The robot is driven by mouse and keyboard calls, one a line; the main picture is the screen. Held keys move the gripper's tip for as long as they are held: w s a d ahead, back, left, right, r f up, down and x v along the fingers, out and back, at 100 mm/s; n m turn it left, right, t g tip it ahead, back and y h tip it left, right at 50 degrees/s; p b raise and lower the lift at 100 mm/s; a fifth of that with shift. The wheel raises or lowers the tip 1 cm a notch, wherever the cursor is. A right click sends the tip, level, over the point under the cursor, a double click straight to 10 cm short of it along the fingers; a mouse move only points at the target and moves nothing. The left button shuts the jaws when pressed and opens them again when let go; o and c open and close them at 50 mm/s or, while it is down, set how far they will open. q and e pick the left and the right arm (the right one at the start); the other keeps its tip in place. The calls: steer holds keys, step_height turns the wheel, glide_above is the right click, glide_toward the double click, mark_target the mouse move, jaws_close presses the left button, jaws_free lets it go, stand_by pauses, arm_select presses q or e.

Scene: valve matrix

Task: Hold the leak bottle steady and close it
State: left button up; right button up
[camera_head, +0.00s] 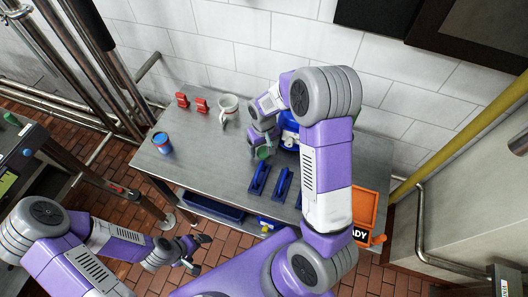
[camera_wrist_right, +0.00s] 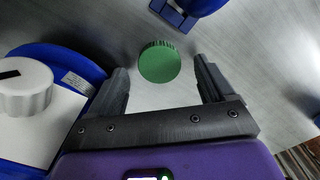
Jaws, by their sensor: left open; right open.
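A round green cap (camera_wrist_right: 160,62) shows between the fingers of my right gripper (camera_wrist_right: 162,74) in the right wrist view. In the head view, a small green thing (camera_head: 263,153) shows on the table just below my right gripper (camera_head: 258,143). The right gripper is open, and I cannot tell if it touches the cap. A blue container (camera_head: 289,138) is partly hidden behind my right arm. Left in the wrist view is a blue body with a white knob (camera_wrist_right: 24,92). I cannot tell which is the leak bottle. My left gripper (camera_head: 199,254) is open and empty before the table.
Blue holders (camera_head: 269,182) lie near the front edge. The left part of the tabletop has free room.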

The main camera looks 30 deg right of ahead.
mark_target(264, 151)
steer(key=shift+f, duration=0.55)
steer(key=c, duration=1.1)
arm_select(q)
steer(key=shift+r+p, duration=0.75)
arm_select(e)
step_height(264, 151, up, 10)
arm_select(q)
steer(key=shift+c, duration=0.3)
